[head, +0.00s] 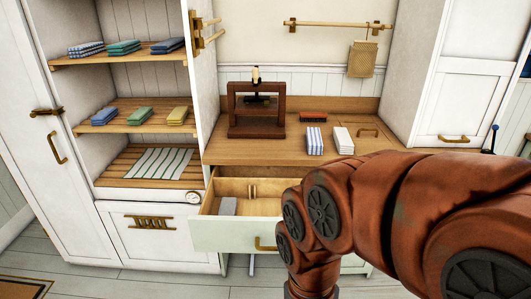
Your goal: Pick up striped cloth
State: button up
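A folded blue-and-white striped cloth (315,141) lies on the wooden counter, left of a folded plain white cloth (342,140). A larger pale cloth with grey-green stripes (158,162) lies flat on the lowest slatted shelf at the left. A folded blue-and-white patterned cloth (86,49) lies on the top shelf; I cannot tell its pattern clearly. My rust-red arm reaches across the right foreground and down past the bottom edge. My gripper is out of view.
An open drawer (228,234) under the counter (224,152) sticks out, with a grey item (228,206) inside. A dark wooden press (257,115) and a brush (313,116) stand behind the cloths. More folded cloths (140,116) lie on the shelves. A woven cloth (363,58) hangs from a rail.

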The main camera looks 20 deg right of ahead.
aim_at(314, 144)
jog(key=u, duration=0.45)
jog(key=k, duration=0.6)
jog(key=u, duration=0.85)
jog(key=i, duration=1.35)
jog(key=z, duration=0.85)
jog(key=i, duration=0.75)
jog(key=z, duration=1.2)
jog(key=i, duration=0.3)
jog(key=z, duration=0.3)
